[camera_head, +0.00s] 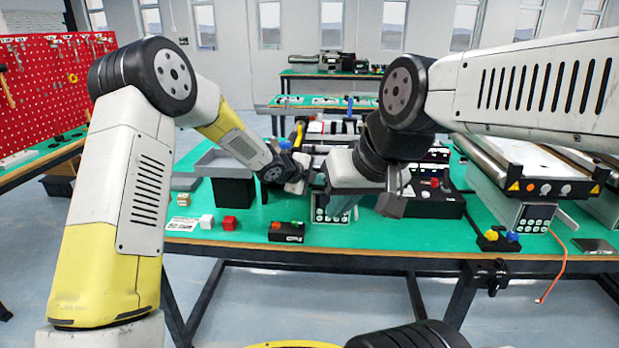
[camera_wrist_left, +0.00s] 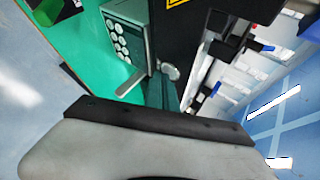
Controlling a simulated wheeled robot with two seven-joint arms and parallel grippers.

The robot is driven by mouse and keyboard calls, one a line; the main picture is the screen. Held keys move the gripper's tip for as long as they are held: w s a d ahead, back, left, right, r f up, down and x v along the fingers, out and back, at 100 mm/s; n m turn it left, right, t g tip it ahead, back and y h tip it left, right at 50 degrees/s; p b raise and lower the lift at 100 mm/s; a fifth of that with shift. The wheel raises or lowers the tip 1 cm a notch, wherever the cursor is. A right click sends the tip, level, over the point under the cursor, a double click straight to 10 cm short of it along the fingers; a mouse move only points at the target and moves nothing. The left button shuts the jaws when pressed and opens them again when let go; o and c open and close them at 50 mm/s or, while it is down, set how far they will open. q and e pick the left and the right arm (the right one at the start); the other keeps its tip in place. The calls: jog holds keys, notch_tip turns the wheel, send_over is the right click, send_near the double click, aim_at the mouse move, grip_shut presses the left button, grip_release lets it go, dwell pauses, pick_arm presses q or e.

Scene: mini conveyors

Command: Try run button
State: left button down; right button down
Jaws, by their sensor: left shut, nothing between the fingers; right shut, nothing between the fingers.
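A black button box (camera_head: 287,232) with a red and a green button sits near the table's front edge. A keypad control box (camera_head: 323,212) with round pale buttons stands to its right, under the near end of the middle conveyor. It also shows in the left wrist view (camera_wrist_left: 122,38). My left gripper (camera_head: 299,184) is shut and empty, behind the button box and just left of the keypad box. Neither gripper visibly touches a button; my arms partly hide the conveyor.
Left of the button box lie a red cube (camera_head: 230,223) and a white cube (camera_head: 207,222). A grey tray (camera_head: 216,163) on a black stand is behind them. Another black box with yellow and blue buttons (camera_head: 497,240) sits by the right conveyor (camera_head: 535,168).

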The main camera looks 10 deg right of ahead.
pick_arm(q)
jog(key=shift+w, duration=0.15)
dwell(0.4)
jog(key=shift+s+a, duration=0.25)
jog(key=shift+s, duration=0.55)
jog(key=shift+s, duration=0.1)
jog(key=shift+s+a, duration=0.2)
jog(key=shift+s, duration=0.55)
jog(key=shift+s+a, duration=0.25)
jog(key=shift+s, duration=0.55)
jog(key=shift+s+a, duration=0.2)
jog(key=shift+s, duration=0.55)
